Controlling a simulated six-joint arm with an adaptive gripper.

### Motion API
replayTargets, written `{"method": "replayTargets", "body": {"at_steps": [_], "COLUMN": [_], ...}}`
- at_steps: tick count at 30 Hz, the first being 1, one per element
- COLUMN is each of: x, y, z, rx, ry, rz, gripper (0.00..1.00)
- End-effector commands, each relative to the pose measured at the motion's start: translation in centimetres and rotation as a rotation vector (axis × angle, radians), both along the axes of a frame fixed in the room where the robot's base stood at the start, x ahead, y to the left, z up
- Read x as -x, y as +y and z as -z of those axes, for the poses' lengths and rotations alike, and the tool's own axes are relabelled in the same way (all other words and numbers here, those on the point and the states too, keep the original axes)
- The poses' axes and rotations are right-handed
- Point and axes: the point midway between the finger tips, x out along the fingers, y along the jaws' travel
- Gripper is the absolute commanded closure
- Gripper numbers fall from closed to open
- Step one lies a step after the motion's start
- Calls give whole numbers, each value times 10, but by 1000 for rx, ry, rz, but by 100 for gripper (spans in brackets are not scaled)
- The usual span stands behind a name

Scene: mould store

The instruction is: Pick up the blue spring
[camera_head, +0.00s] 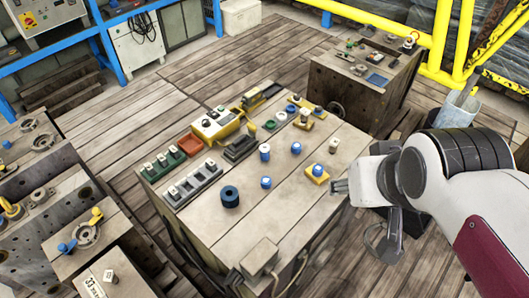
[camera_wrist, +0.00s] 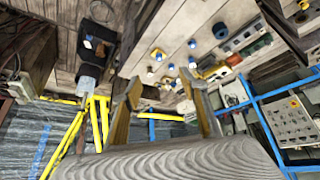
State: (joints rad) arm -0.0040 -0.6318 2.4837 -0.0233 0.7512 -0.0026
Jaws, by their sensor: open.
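The likely blue spring is a dark blue, thick ring-topped cylinder (camera_head: 230,197) standing upright on the wooden-topped block (camera_head: 225,245), left of the middle of its top. Its coils are too small to make out. In the wrist view, a blue round thing (camera_wrist: 220,30) at the top right appears to be the same one. My gripper (camera_head: 341,186) is at the right edge of the block, well to the right of the spring and apart from it. In the wrist view, my gripper (camera_wrist: 160,78) has its two fingers spread, with nothing held between them.
Grey trays (camera_head: 192,184), a red tray (camera_head: 190,144) and a yellow device (camera_head: 217,124) fill the far left side. The front top is mostly clear.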

Motion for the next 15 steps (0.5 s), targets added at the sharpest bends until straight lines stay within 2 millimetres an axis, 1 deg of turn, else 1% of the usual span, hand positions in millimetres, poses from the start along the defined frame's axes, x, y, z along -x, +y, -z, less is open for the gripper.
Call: {"method": "replayTargets", "body": {"at_steps": [3,15], "x": [-25,-106], "y": [-1,0], "z": [4,22], "rx": [13,47], "ry": [-20,-108], "rz": [-10,-55], "gripper": [57,57]}}
